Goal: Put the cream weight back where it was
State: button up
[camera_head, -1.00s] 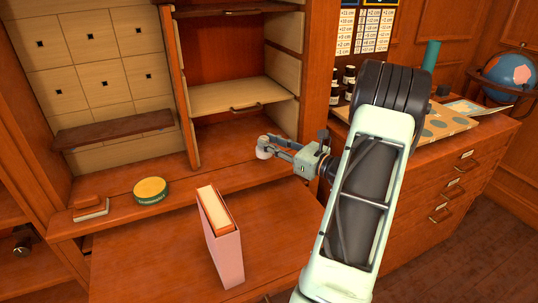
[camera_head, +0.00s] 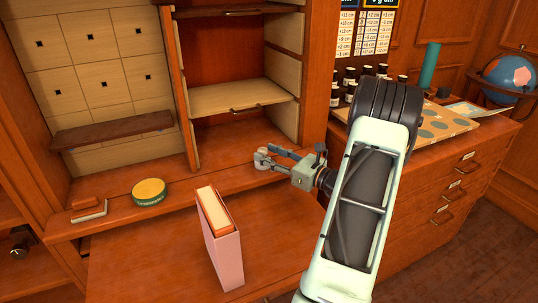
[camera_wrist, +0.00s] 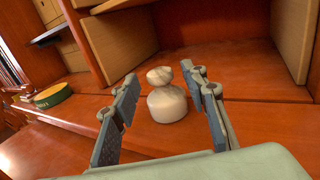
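The cream weight (camera_wrist: 167,104), with a rounded knob on top, stands upright on the wooden ledge (camera_wrist: 80,106) in the wrist view. My gripper (camera_wrist: 160,76) is open around it, with one finger on each side and a visible gap to both fingers. In the head view the weight (camera_head: 261,164) is partly hidden by my gripper (camera_head: 268,155), at the front of the ledge below the open compartment.
A green and yellow round tin (camera_head: 150,191) and small stacked blocks (camera_head: 88,208) are on the ledge to the left. A pink box file (camera_head: 222,245) stands on the lower surface. Dark bottles (camera_head: 350,82) are at the right. The ledge between tin and weight is clear.

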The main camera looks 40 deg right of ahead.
jog(key=shift+r, duration=0.2)
jog(key=p+v, duration=0.2)
jog(key=v, duration=1)
jog(key=shift+a, duration=0.1)
